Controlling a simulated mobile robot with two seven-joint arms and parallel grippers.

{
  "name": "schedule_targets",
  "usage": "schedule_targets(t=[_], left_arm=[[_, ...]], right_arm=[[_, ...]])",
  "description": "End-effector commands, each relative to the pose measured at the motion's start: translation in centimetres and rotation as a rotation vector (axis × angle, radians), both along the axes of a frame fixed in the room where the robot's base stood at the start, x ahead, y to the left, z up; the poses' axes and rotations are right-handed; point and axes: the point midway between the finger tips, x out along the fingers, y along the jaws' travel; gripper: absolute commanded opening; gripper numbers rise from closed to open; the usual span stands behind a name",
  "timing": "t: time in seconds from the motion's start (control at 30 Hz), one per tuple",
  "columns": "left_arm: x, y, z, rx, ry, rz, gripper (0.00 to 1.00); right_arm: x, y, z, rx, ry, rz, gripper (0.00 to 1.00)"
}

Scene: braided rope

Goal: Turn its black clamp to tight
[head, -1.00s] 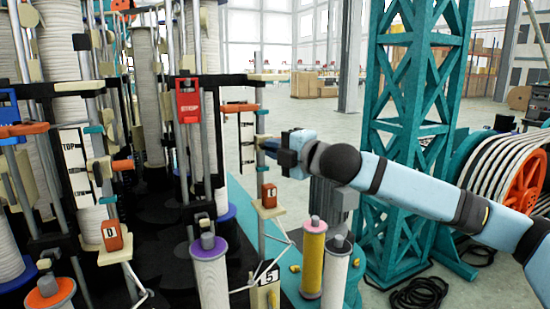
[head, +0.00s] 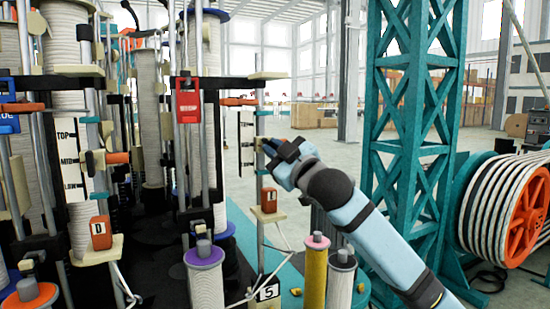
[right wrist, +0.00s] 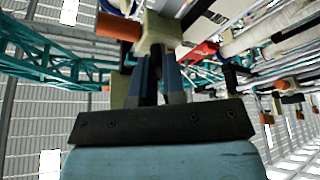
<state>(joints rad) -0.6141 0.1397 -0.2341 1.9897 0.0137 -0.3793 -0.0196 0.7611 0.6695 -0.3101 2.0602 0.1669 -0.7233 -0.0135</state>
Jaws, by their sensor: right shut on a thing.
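My right gripper (head: 266,146) reaches in from the right to a thin upright rod with cream blocks. It is shut at a cream block (head: 259,143) partway up this rod. In the right wrist view the fingers (right wrist: 158,78) close on a dark piece (right wrist: 153,62) just in front of the cream block (right wrist: 155,32). This looks like the black clamp; the fingers hide most of it, so how far it is turned cannot be told. An orange lever (head: 238,101) is higher up, and an orange block marked D (head: 269,200) lower down. My left gripper is not in view.
A white scale card (head: 246,140) is just left of the rod. Rope spools (head: 204,252) crowd the left, with a yellow one (head: 315,270) below my arm. A teal lattice tower (head: 408,120) and a large cable reel (head: 505,205) stand right.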

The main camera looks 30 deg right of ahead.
Motion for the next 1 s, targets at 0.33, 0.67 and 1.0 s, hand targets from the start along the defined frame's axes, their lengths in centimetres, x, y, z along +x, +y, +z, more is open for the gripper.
schedule_targets(t=[0.33,0.67,1.0], left_arm=[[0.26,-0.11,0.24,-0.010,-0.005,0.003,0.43],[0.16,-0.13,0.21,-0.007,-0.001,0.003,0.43],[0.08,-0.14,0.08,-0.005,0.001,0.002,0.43]], right_arm=[[0.02,0.27,-0.06,0.326,-0.018,0.002,0.00],[0.01,0.30,0.05,0.548,-0.032,0.000,0.00],[-0.01,0.29,0.11,0.645,-0.040,-0.002,0.00]])
